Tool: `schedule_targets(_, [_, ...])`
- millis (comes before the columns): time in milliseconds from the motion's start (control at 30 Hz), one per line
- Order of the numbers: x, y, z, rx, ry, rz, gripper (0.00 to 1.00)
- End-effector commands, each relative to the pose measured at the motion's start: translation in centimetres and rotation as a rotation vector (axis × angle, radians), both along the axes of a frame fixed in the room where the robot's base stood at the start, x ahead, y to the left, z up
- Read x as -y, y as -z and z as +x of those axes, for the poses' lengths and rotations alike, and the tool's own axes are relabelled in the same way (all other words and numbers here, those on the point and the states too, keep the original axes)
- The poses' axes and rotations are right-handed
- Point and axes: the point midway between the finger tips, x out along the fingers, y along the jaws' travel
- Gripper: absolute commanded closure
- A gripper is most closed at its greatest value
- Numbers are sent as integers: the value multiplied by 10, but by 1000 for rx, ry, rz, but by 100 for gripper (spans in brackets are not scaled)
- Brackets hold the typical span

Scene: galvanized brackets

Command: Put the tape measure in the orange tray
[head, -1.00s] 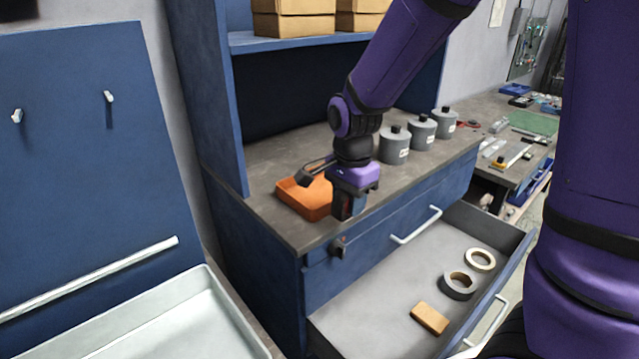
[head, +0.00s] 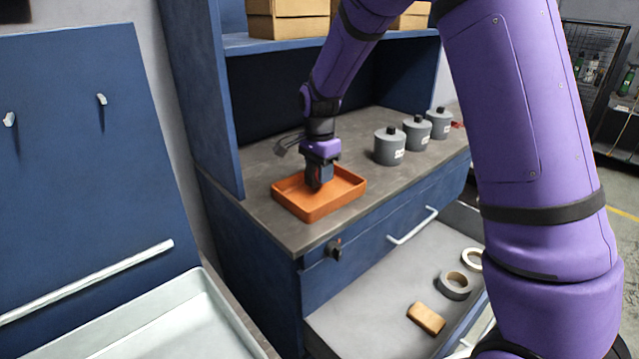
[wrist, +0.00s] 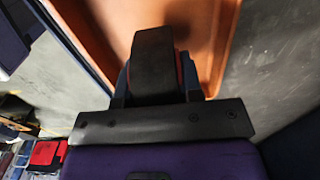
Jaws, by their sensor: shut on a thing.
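The orange tray (head: 322,208) sits on the grey bench top near its front left. My gripper (head: 317,184) points down over the inside of the tray. It is shut on the tape measure, a small dark blue and red body mostly hidden by the fingers. In the wrist view, blue and red bits of the tape measure (wrist: 187,74) show beside the dark finger, with the orange tray (wrist: 208,30) behind. I cannot tell whether the tape measure touches the tray floor.
Several grey canisters (head: 389,146) stand on the bench right of the tray. Below, an open drawer (head: 365,325) holds tape rolls (head: 454,286) and a tan block (head: 426,318). A shelf with cardboard boxes (head: 287,20) is above. A pale tray (head: 180,325) lies at lower left.

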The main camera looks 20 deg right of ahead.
Motion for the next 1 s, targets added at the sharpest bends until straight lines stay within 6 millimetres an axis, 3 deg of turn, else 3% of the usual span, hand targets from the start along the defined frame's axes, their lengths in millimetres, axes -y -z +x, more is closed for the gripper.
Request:
schedule_targets(200, [0, 32, -2, -6, -1, 0, 98])
schedule_targets(600, [0, 36, -2, -4, -1, -1, 98])
schedule_targets(633, [0, 36, -2, -4, -1, -1, 62])
schedule_targets(733, [0, 36, -2, -4, -1, -1, 41])
schedule_targets(1000, [0, 35, -2, -4, -1, -1, 41])
